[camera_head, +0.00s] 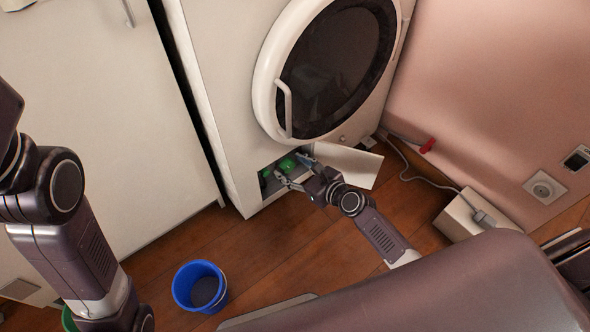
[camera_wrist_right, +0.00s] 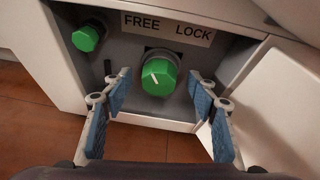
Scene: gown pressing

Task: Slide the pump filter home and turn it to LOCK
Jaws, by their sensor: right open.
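The pump filter, a green knob (camera_wrist_right: 158,76) with a white pointer line, sits in the open compartment low on the machine. Its pointer line tilts to the upper left, toward the FREE side of the FREE/LOCK label (camera_wrist_right: 166,27). The knob also shows in the head view (camera_head: 287,164). My right gripper (camera_wrist_right: 159,92) is open, its blue-padded fingers apart on either side of and in front of the knob, not visibly touching it. In the head view, the right gripper (camera_head: 293,170) reaches into the compartment. My left arm is at the left edge; its gripper is not visible.
A smaller green cap (camera_wrist_right: 88,37) sits left of the filter. The open white flap (camera_head: 345,164) is on the compartment's right. A blue bucket (camera_head: 200,287) stands on the wooden floor. A white box (camera_head: 474,212) with a plug and cable is at right.

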